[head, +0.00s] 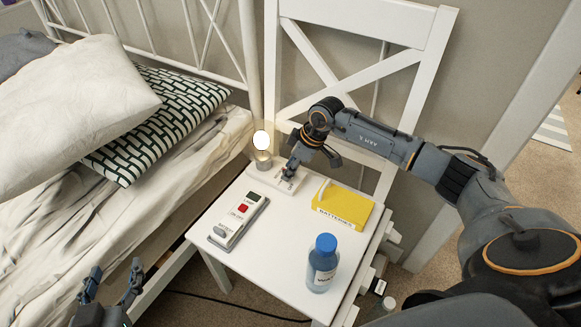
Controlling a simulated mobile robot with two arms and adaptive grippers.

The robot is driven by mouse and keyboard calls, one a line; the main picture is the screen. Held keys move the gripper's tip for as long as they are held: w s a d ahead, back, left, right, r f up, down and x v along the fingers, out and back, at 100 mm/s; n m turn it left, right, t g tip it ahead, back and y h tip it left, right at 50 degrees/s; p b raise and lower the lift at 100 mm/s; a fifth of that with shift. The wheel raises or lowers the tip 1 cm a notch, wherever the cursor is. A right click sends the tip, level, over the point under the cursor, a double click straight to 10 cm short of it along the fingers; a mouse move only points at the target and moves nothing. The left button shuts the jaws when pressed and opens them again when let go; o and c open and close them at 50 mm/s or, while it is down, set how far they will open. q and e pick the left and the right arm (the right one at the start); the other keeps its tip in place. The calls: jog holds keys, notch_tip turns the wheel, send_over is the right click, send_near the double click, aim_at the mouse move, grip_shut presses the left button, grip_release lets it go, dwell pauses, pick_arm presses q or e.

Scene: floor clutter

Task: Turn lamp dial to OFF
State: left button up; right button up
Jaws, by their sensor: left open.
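The lamp (262,141) has a glowing round bulb on a short metallic socket, on a pale flat base at the back left of the white tabletop (285,235). My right gripper (288,178) points down at the right part of the lamp's base. Its fingertips are at or just above the base; I cannot tell whether they touch it. The dial and its markings are too small or hidden behind the fingers. I cannot tell how far apart the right fingers are. My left gripper (112,292) is open and empty at the lower left, in front of the bed and away from the table.
A white device with a red button (243,209) lies front left of the lamp. A yellow batteries box (343,205) lies right of my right gripper. A blue-capped bottle (323,264) stands near the front. A bed (100,235) is left; a white chair back (352,57) stands behind.

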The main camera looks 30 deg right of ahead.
grip_shut()
jog(key=shift+w+r+n+g+p, duration=0.15)
jog(key=shift+n+g+p, duration=0.25)
jog(key=shift+n+p, duration=0.75)
jog(key=n+g+y+p, duration=0.1)
jog(key=n, duration=0.2)
jog(key=shift+d+n, duration=0.1)
jog(key=shift+n, duration=0.25)
jog(key=shift+n+g+p, duration=0.3)
jog(key=shift+n, duration=0.1)
pick_arm(q)
jog(key=s+a+f+g+y, duration=0.1)
jog(key=s+a+f+g, duration=0.1)
jog(key=s+f+g, duration=0.3)
jog(key=s+a+f+g+y, duration=0.1)
jog(key=s+a+f+g, duration=0.2)
jog(key=s, duration=0.7)
notch_tip(320, 180, down, 2)
jog(key=shift+a+n+g+y, duration=0.3)
jog(key=shift+g+y, duration=0.1)
jog(key=shift+g, duration=0.7)
pick_arm(e)
jog(key=shift+n, duration=0.3)
pick_arm(q)
jog(key=shift+s, duration=0.1)
pick_arm(e)
jog(key=shift+f, duration=0.2)
jog(key=shift+o, duration=0.8)
grip_release()
